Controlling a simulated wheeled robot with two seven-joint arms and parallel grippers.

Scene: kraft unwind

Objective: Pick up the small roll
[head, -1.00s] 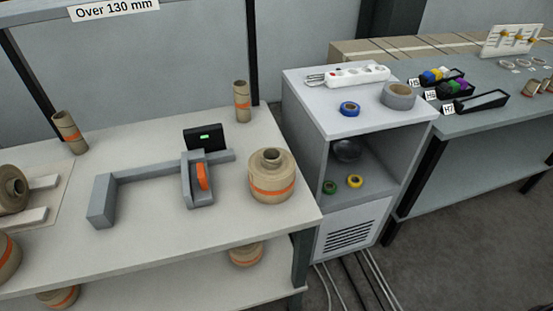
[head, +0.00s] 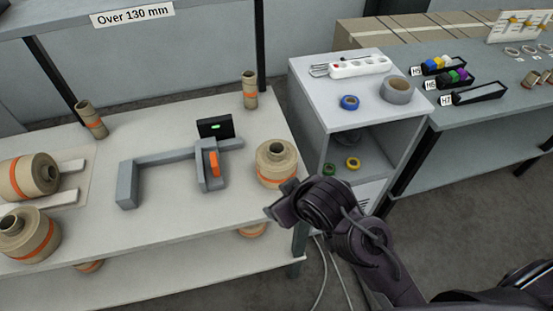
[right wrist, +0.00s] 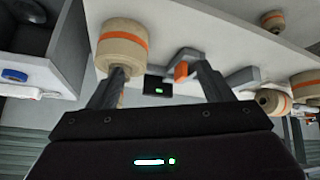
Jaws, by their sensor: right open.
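A kraft roll with an orange band (head: 276,165) stands upright near the right end of the light table, its core sticking up. It also shows at the top of the right wrist view (right wrist: 122,45). It is smaller than the two rolls at the left; I take it as the small roll. My right gripper (head: 274,209) is just in front of this roll, at the table's right edge. In the right wrist view my right gripper (right wrist: 157,75) is open and empty, with one finger overlapping the roll's core in the picture; I cannot tell whether they touch. My left gripper is not in view.
A grey gauge with an orange part (head: 213,163) and a dark display (head: 215,128) sits left of the roll. Two slim kraft tubes (head: 249,90) stand behind. A white cabinet (head: 325,110) stands to the right.

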